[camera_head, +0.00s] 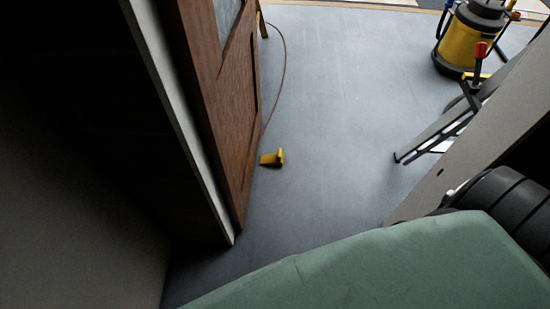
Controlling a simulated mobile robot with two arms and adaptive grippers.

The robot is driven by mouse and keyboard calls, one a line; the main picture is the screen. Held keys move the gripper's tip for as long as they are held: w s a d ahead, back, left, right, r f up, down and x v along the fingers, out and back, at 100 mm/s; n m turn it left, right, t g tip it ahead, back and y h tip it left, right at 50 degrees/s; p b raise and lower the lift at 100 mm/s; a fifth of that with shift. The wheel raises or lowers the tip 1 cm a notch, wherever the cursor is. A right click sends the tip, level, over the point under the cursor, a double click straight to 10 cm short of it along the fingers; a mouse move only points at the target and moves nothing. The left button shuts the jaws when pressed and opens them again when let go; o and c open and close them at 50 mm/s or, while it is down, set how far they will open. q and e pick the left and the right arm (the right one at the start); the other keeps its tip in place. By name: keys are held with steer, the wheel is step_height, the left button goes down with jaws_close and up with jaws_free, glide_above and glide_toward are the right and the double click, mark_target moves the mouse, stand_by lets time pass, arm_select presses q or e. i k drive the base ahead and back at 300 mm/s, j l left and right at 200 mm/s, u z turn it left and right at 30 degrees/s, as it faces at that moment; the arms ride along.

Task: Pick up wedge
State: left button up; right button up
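A small yellow wedge (272,158) lies on the grey floor, close to the right of the lower part of a brown wooden door (222,100). No gripper touches it. Neither of my grippers shows in the head view.
A yellow and black canister machine (456,45) stands at the back right. A dark-legged metal frame (440,138) leans right of centre. A pale green surface (400,265) fills the bottom right. A thin cable (284,55) runs beside the door. The middle floor (340,110) is clear.

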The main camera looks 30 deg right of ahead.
mark_target(272, 156)
steer(key=i+l, duration=0.1)
steer(key=l, duration=0.3)
steer(key=i+l+u, duration=0.15)
steer(key=l, duration=0.3)
steer(key=i+l+u, duration=0.2)
steer(key=l, duration=0.3)
steer(key=i+l+u, duration=0.25)
steer(key=l, duration=0.25)
steer(key=i+l+u, duration=0.2)
steer(key=l, duration=0.4)
steer(key=l+u, duration=0.25)
steer(key=l, duration=0.3)
steer(key=i+l+u, duration=0.2)
steer(key=l, duration=0.4)
steer(key=k, duration=0.05)
